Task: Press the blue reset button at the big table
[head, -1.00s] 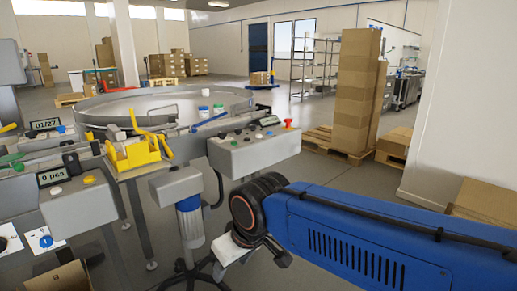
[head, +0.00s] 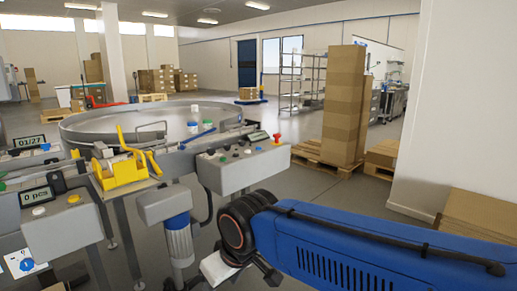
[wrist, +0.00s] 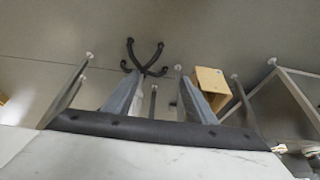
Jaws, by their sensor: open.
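The big round table (head: 75,128) with its metal rim stands at the left in the head view. A grey control box (head: 232,178) is at its near right edge, with several small buttons, a small display and a red knob (head: 277,138) on top. The buttons are too small to tell surely which is the blue reset button. My gripper (wrist: 158,76) is open and empty in the wrist view, its two grey fingers apart above the floor. In the head view the gripper is out of sight; my blue arm is at the lower right, apart from the control box.
A yellow device (head: 124,172) and another grey box (head: 65,232) with a white and an orange button are at the left. A blue knob (head: 26,265) is on a white plate below. Stacked cartons (head: 344,105) stand on a pallet. A white wall (head: 450,120) is at the right.

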